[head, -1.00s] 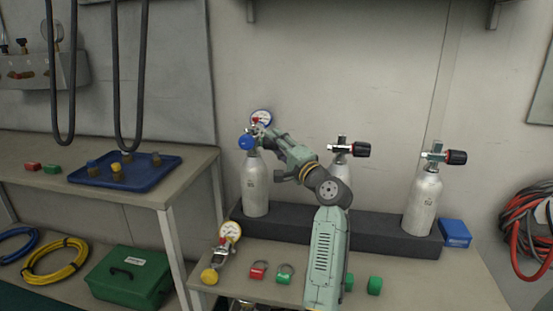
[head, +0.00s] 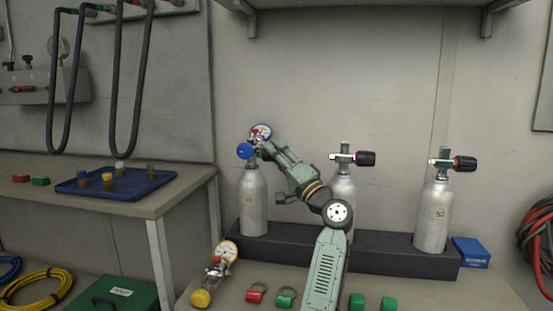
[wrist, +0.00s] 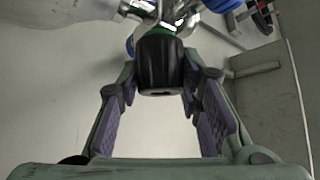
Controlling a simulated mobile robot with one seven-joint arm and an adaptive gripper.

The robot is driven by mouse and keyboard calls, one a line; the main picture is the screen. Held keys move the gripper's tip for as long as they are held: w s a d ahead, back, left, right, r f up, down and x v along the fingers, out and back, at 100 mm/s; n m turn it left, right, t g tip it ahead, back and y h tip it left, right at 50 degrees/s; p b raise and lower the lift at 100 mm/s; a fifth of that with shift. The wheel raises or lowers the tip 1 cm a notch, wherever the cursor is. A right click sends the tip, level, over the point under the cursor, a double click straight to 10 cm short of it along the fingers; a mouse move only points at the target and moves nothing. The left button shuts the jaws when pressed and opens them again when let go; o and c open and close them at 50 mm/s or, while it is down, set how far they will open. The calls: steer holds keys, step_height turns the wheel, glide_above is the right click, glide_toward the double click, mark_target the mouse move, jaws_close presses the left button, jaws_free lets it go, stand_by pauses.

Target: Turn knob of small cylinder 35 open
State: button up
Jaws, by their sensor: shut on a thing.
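A small grey cylinder (head: 254,200) stands upright at the left of the rack; its number is too small to read. Its valve carries a gauge (head: 260,131) and a blue round part (head: 245,151). My gripper (head: 268,148) reaches the valve from the right and hides the knob in the head view. In the wrist view the black knob (wrist: 160,66) with a green ring lies between the fingers of my gripper (wrist: 160,78), which is shut on it. How far the knob is turned cannot be seen.
Two other cylinders with black-and-red knobs stand in the rack, at the middle (head: 344,190) and right (head: 433,215). A regulator with gauge (head: 227,252), a red tag (head: 255,293) and green pieces lie on the front bench. A blue tray (head: 125,190) sits on the left table.

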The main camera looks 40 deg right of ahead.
steer(key=shift+w+f, duration=0.1)
steer(key=o, duration=1.2)
steer(key=v, duration=1.2)
